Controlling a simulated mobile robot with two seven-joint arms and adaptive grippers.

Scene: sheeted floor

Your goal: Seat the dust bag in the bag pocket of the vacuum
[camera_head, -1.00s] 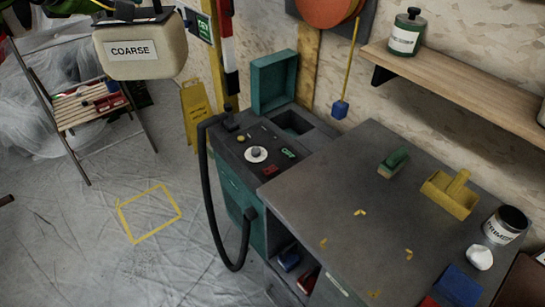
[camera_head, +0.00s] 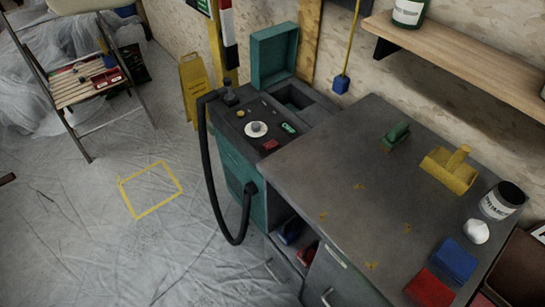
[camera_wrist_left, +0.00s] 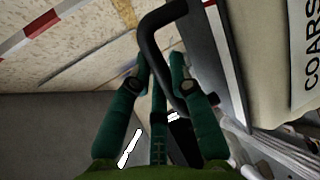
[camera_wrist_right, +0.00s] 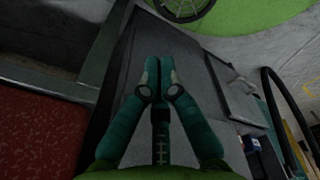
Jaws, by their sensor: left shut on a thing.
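The teal and grey vacuum (camera_head: 245,165) stands left of the workbench. Its teal lid (camera_head: 273,55) is raised, and the open bag pocket (camera_head: 296,96) shows as a dark, empty-looking recess in its top. My left gripper (camera_wrist_left: 162,62) is shut on the black handle (camera_wrist_left: 163,25) of the dust bag (camera_wrist_left: 270,50). The pale bag, with its COARSE label, shows partly at the right of the left wrist view. The bag and both grippers are outside the head view. My right gripper (camera_wrist_right: 158,68) is shut, with nothing visible between its fingertips.
A black hose (camera_head: 210,180) loops down the vacuum's front. The workbench (camera_head: 330,180) holds a green-handled brush (camera_head: 396,136), a yellow block-shaped tool (camera_head: 450,170), a can (camera_head: 502,200) and red and blue blocks. A shelf (camera_head: 470,65) overhangs it.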

